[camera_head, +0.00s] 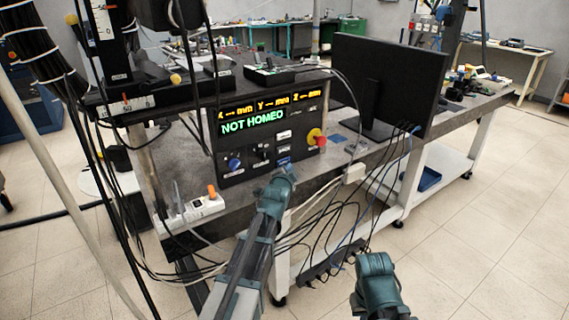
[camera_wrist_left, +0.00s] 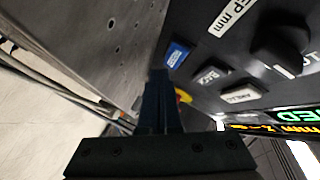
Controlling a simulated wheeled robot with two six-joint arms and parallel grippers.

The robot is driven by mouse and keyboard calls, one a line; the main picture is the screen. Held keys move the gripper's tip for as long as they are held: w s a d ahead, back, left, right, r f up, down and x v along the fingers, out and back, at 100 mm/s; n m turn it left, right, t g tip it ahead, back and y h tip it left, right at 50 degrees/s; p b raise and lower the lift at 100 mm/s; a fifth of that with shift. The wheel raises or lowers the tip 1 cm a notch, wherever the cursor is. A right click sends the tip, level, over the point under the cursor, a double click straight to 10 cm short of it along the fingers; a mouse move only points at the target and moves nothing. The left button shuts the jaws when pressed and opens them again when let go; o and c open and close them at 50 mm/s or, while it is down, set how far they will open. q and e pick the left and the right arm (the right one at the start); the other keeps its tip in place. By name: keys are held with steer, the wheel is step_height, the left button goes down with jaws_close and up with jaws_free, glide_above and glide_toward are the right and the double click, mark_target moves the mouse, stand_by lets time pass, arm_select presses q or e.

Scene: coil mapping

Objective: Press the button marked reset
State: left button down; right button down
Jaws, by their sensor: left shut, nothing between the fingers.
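The black control panel (camera_head: 240,168) stands on the bench and reads "NOT HOMED" in green. A small blue button (camera_head: 284,160) with a white label sits low on it, below a dark one and a white one. In the left wrist view the blue button (camera_wrist_left: 177,54) lies just beyond my fingertips; its small lettering is hard to read. My left gripper (camera_head: 287,169) is in front of the panel's lower edge. Its dark fingers (camera_wrist_left: 158,78) are shut and empty, apparently short of the button. My right arm shows at lower right, but its fingers do not.
A red emergency stop (camera_head: 316,137) on yellow is right of the buttons. A white button (camera_wrist_left: 240,93), a dark button (camera_wrist_left: 208,76) and a black knob (camera_wrist_left: 281,48) are near the fingers. A monitor (camera_head: 385,80) stands at right. Cables hang below the bench.

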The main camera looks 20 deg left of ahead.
arm_select(q)
steer(key=shift+s+d, duration=0.75)
steer(key=shift+d, duration=0.2)
steer(key=shift+s+d, duration=0.75)
steer(key=shift+d, duration=0.2)
steer(key=s+d+n+g+p, duration=0.2)
steer(key=s+d+g+p, duration=0.3)
steer(key=s, duration=0.6)
steer(key=s+d+r+n+g+p, duration=0.1)
steer(key=s+d+g+p, duration=0.4)
steer(key=s, duration=0.6)
steer(key=s+d+r+n+g+h+p, duration=0.1)
steer(key=s+d+n+g+p, duration=0.2)
steer(key=s+p, duration=0.6)
steer(key=s+d+g, duration=0.2)
steer(key=s+d, duration=0.1)
steer(key=shift+r, duration=0.1)
